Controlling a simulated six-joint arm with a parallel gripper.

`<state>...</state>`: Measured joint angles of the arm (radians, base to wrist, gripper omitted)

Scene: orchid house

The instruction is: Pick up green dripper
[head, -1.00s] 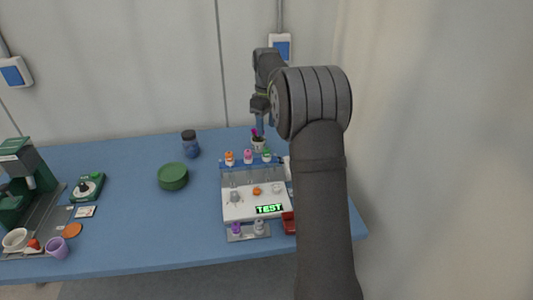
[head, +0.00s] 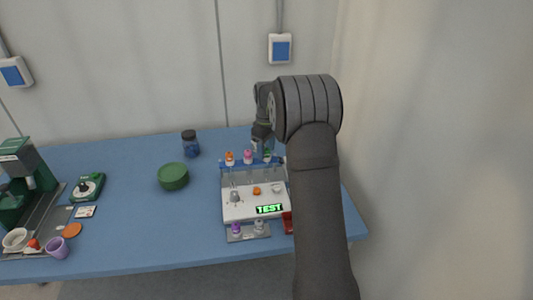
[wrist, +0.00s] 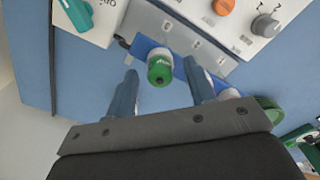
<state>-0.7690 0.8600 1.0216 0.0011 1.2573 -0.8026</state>
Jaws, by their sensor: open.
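The green dripper (wrist: 160,70) is a small bottle with a green cap and white body, in the blue rack (wrist: 148,47). In the head view the green dripper (head: 267,155) is the rightmost in a row with an orange-topped (head: 229,157) and a pink-topped one (head: 248,156), partly covered by my arm. My gripper (wrist: 161,75) is open, with one finger on each side of the green dripper in the wrist view. I cannot tell whether they touch it. In the head view my gripper (head: 264,148) is above the rack's right end.
A white device with a lit TEST display (head: 269,209) stands in front of the rack. A green round dish (head: 173,177) and a dark-lidded blue jar (head: 190,144) are to the left. A white bottle (wrist: 228,94) is beside my right finger.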

